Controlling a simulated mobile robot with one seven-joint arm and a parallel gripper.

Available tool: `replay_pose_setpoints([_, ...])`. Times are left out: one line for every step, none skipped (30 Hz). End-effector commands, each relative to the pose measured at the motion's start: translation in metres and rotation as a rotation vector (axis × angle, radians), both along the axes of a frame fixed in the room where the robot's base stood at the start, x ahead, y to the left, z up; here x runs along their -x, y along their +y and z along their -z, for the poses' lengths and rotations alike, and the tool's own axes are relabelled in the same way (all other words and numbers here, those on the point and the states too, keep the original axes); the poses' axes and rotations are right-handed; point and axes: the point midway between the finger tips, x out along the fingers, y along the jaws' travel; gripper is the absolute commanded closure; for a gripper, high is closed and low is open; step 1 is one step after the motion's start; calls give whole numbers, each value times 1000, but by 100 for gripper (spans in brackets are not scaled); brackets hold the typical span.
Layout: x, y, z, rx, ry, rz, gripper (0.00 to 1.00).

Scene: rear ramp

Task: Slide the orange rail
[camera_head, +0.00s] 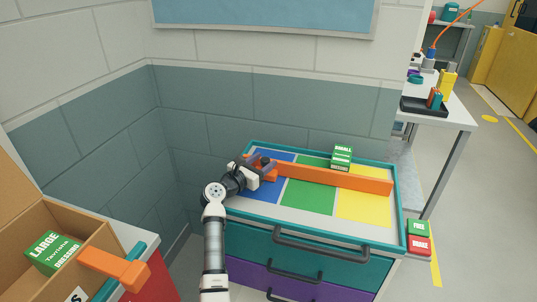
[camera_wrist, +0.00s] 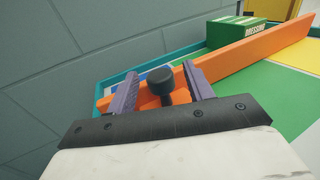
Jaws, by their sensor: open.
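The orange rail (camera_head: 325,178) lies across the teal-rimmed top of a drawer cabinet, from the blue zone at left over green to yellow at right. It also shows in the wrist view (camera_wrist: 250,53), running away to the upper right. A black knob (camera_wrist: 160,80) stands at the rail's near end. My gripper (camera_head: 264,166) is at the rail's left end. In the wrist view my gripper (camera_wrist: 160,88) is open, its two purple fingers on either side of the knob. Contact between the fingers and the knob cannot be made out.
A green box (camera_head: 342,158) stands behind the rail; it also shows in the wrist view (camera_wrist: 236,33). The wall (camera_head: 290,115) is close behind the cabinet (camera_head: 340,250). An open cardboard box (camera_head: 95,245) is at lower left. Green (camera_head: 418,227) and red boxes (camera_head: 418,245) sit at right.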

Motion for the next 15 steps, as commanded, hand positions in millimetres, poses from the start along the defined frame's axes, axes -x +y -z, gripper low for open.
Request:
replay_pose_setpoints([-6,-7,-2,1,2,3,48])
replay_pose_setpoints([-10,-10,-2,1,2,3,48])
replay_pose_setpoints([-14,-13,-2,1,1,2,48])
replay_pose_setpoints([-17,-14,-1,1,1,1,48])
replay_pose_setpoints([-19,-16,-1,1,1,1,48])
replay_pose_setpoints([-21,-19,-1,2,1,1,48])
replay_pose_setpoints([-23,-20,-1,2,1,1,48])
replay_pose_setpoints([-24,-21,-1,1,1,0,48])
replay_pose_setpoints([-25,-21,-1,1,0,0,48])
replay_pose_setpoints([-26,-22,-1,1,-1,-1,48])
replay_pose_setpoints([-27,-22,-1,1,-1,-1,48])
replay_pose_setpoints([-27,-22,0,1,-1,-2,48])
replay_pose_setpoints([-27,-22,0,1,0,-2,48])
replay_pose_setpoints([-27,-22,0,1,0,-2,48])
replay_pose_setpoints([-27,-22,0,1,0,-2,48])
